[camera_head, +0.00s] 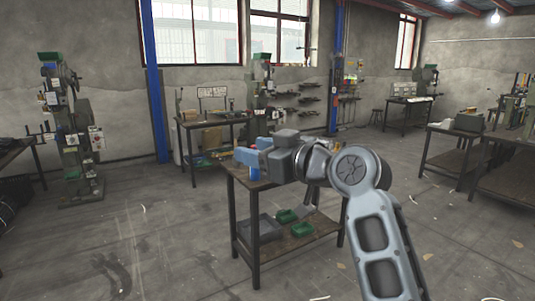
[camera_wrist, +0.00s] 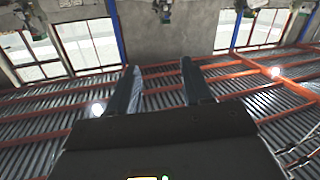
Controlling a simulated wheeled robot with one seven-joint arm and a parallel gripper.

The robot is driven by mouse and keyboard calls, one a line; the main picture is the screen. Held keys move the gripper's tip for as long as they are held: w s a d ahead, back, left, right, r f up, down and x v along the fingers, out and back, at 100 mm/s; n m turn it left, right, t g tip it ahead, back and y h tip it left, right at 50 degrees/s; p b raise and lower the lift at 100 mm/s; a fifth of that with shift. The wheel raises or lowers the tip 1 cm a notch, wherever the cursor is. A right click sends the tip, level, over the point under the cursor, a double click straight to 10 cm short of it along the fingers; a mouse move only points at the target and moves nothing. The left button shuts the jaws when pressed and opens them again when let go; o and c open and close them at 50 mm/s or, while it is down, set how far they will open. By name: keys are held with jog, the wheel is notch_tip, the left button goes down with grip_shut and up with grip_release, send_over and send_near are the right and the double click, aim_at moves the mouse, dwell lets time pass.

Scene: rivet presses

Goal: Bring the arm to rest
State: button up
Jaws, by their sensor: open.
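My arm reaches up from the lower right of the head view and bends toward the middle. Behind the fingers that view shows the wall, windows and ceiling, upside down. The arm hides part of the tabletop, so I cannot tell what lies behind it or whether the gripper touches the table.
Green bins (camera_head: 287,215) and a grey box (camera_head: 259,229) sit on the table's lower shelf. A green press (camera_head: 72,130) stands at the left. A workbench (camera_head: 212,122) stands behind, near a blue column (camera_head: 155,90). More benches (camera_head: 452,155) stand at the right. The floor at left is open.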

jog(key=s+d+f+m+t+h, duration=0.1)
jog(key=s+d+f+m+h, duration=0.2)
jog(key=f, duration=0.6)
jog(key=s+d+f+m+t+h, duration=0.15)
jog(key=s+d+f, duration=0.35)
jog(key=f, duration=0.5)
jog(key=s+d+f+m+h, duration=0.2)
jog(key=s+d+f, duration=0.25)
jog(key=s, duration=0.25)
jog(key=s+d+f+m+h, duration=0.2)
jog(key=s+d+f, duration=0.1)
jog(key=s+f, duration=0.4)
jog(key=s+d+m+h, duration=0.1)
jog(key=s+d, duration=0.2)
jog(key=s, duration=0.5)
jog(key=s+d+m+h, duration=0.1)
jog(key=s+d+h, duration=0.1)
jog(key=s, duration=0.7)
jog(key=d+r+v, duration=0.1)
jog(key=d+v, duration=0.1)
jog(key=v, duration=1.4)
jog(key=shift+w+r+h, duration=0.15)
jog(key=shift+r+h, duration=0.2)
jog(key=shift+h, duration=0.1)
